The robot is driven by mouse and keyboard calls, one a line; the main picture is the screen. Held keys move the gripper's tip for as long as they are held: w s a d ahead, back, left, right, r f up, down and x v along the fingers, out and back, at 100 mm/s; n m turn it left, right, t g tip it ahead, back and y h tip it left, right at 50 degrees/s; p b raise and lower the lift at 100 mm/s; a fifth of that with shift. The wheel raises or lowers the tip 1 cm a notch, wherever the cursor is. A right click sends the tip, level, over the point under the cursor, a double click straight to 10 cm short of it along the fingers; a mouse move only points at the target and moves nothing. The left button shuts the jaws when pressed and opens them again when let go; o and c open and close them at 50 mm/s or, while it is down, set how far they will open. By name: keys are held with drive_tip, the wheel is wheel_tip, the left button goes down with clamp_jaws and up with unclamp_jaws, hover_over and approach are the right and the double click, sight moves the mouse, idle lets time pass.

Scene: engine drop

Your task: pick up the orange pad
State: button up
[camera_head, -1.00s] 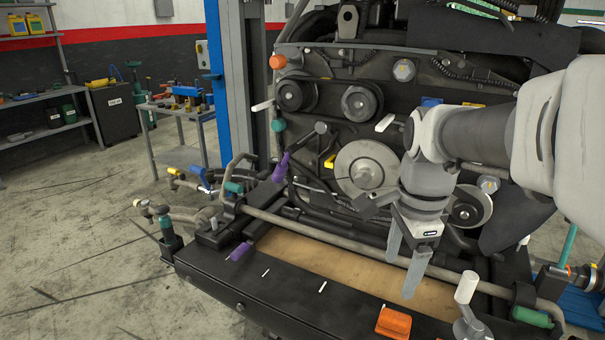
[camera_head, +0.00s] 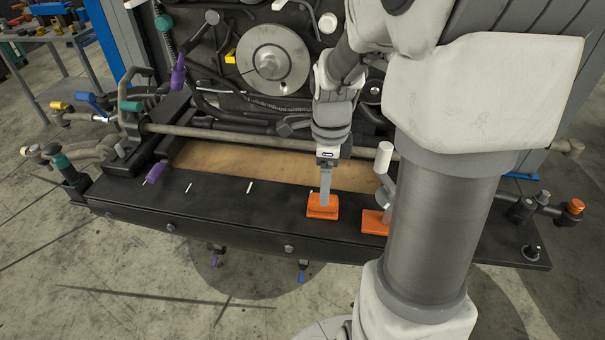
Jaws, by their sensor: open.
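An orange pad (camera_head: 322,211) lies on the front ledge of the black frame, near the middle of the view. My gripper (camera_head: 325,198) points down at this pad, with its fingers seen nearly edge-on. The fingertips overlap the pad's upper part in the picture; I cannot tell whether they touch it. The jaws are open. A second orange piece (camera_head: 373,223) lies just to the right on the same ledge, partly hidden by my arm.
A white-capped upright lever (camera_head: 384,158) stands right of my gripper. A grey bar (camera_head: 230,135) crosses behind, with the engine's pulley (camera_head: 273,60) above. A brown board (camera_head: 260,166) lies inside the frame. The ledge (camera_head: 220,205) to the left is mostly clear, with small white marks.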

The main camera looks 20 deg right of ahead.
drive_tip(key=shift+w+f, duration=0.15)
drive_tip(key=shift+f, duration=1.4)
drive_tip(key=shift+w+f, duration=0.1)
drive_tip(key=shift+f, duration=1.45)
clamp_jaws()
